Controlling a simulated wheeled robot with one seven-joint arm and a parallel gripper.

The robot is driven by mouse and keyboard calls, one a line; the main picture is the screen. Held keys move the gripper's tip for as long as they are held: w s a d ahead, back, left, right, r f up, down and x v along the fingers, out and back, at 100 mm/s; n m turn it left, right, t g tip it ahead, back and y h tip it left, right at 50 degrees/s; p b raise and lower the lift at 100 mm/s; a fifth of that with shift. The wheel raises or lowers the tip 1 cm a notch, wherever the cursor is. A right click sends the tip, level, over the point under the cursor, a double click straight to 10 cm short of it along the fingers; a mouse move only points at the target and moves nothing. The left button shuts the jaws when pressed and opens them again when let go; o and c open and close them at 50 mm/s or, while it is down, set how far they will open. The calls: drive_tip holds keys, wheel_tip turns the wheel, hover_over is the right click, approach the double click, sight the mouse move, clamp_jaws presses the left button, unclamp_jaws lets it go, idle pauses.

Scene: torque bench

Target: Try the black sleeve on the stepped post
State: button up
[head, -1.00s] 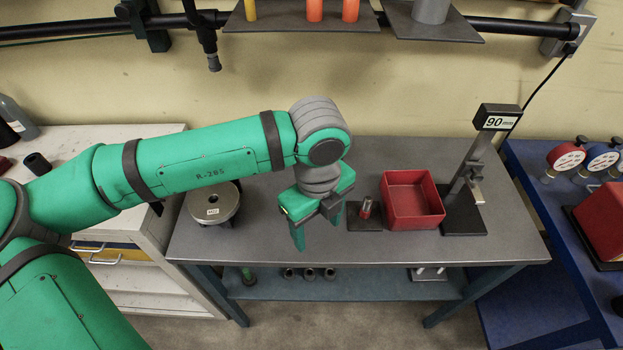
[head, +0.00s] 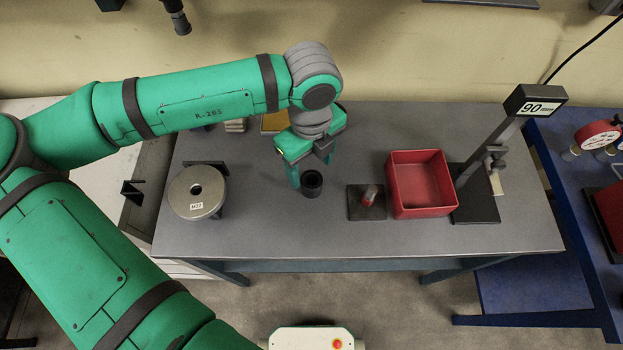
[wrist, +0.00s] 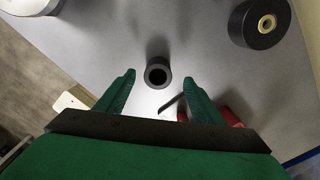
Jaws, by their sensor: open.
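The black sleeve (head: 312,184) stands upright on the grey bench, left of the post. In the wrist view the sleeve (wrist: 158,74) shows its open bore and lies between my two fingertips, with a gap on each side. My gripper (head: 300,175) is open and empty. In the head view one finger is close at the sleeve's left; the other is hard to make out.
A red tray (head: 421,183) is just right of the post, then a stand with a "90" sign (head: 535,101). A black cylinder with a brass bore (wrist: 262,22) shows in the wrist view. The bench front is clear.

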sight(311, 180)
drive_tip(key=shift+w+f, duration=0.1)
drive_tip(key=shift+f, duration=0.4)
drive_tip(key=f, duration=0.3)
drive_tip(key=s+f, duration=0.1)
drive_tip(key=f, duration=0.1)
drive_tip(key=shift+d, duration=0.15)
drive_tip(key=shift+w+r, duration=0.1)
clamp_jaws()
drive_tip(key=shift+w+r, duration=0.1)
